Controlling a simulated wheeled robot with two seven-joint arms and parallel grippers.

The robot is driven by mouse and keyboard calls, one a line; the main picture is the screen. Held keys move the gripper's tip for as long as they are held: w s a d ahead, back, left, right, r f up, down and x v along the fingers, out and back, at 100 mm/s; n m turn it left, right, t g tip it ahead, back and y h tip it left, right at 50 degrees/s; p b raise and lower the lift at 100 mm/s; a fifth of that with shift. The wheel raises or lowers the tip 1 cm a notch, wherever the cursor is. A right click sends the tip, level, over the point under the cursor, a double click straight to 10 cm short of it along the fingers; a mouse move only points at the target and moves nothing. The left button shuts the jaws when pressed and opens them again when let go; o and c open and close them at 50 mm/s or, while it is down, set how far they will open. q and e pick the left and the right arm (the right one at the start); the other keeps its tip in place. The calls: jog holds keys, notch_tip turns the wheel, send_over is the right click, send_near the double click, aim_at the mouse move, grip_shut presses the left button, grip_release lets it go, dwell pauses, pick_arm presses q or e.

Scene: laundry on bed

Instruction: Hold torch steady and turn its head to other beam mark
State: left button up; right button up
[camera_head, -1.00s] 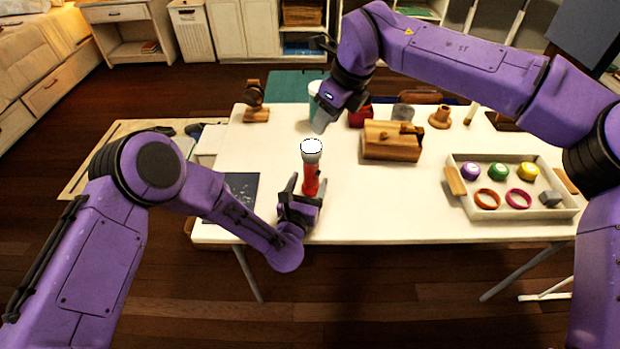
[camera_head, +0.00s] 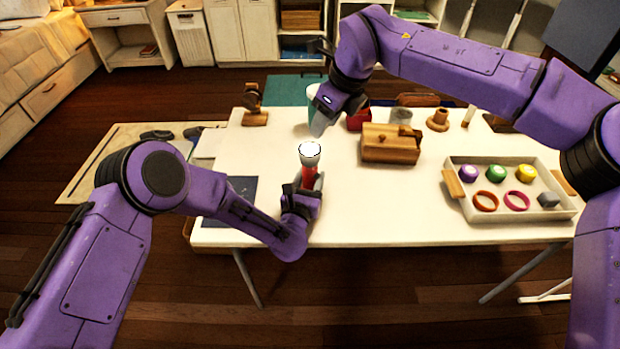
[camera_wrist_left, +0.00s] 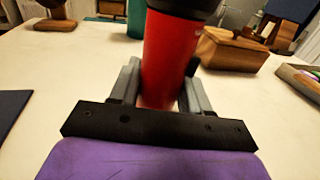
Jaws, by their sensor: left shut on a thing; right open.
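My left gripper (camera_head: 306,188) is shut on the red body, low down, from the front. My right gripper (camera_head: 321,122) is open and empty, above and just behind the torch head, apart from it. The beam marks are too small to make out.
A wooden box (camera_head: 390,145) stands right of the torch. A tray (camera_head: 460,170) with coloured knobs and rings is at the table's right. A dark blue mat (camera_head: 240,190) lies at left. A wooden stand (camera_head: 255,110) is at the back left.

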aim_at(310, 148)
jog(key=shift+o, duration=0.3)
jog(key=o, duration=0.5)
jog(key=shift+s+a+f, duration=0.15)
jog(key=shift+a+f, duration=0.05)
jog(key=shift+o, duration=0.7)
jog(key=shift+h, duration=0.4)
jog(key=a, duration=0.1)
jog(key=a+f, duration=0.2)
jog(key=shift+w+a, duration=0.25)
jog(key=shift+w, duration=0.1)
jog(key=m, duration=0.2)
jog(key=w+a+m+h, duration=0.1)
jog(key=w+m+h, duration=0.1)
jog(key=m, duration=0.1)
jog(key=shift+w+a+f+m+g, duration=0.1)
jog(key=shift+w+a+m+g, duration=0.15)
jog(key=shift+a+m+g, duration=0.05)
jog(key=m, duration=0.2)
jog(key=r+m, duration=0.1)
jog(key=m, duration=0.1)
jog(key=shift+w+r+h, duration=0.1)
jog(key=shift+w+h, duration=0.1)
jog(key=shift+h, duration=0.1)
jog(key=f+m, duration=0.3)
jog(key=d+f+m+g, duration=0.1)
jog(key=f+m, duration=0.2)
jog(key=s+d+f+m, duration=0.1)
jog(key=f+m, duration=0.2)
jog(key=shift+d+g, duration=0.1)
jog(key=shift+g, duration=0.3)
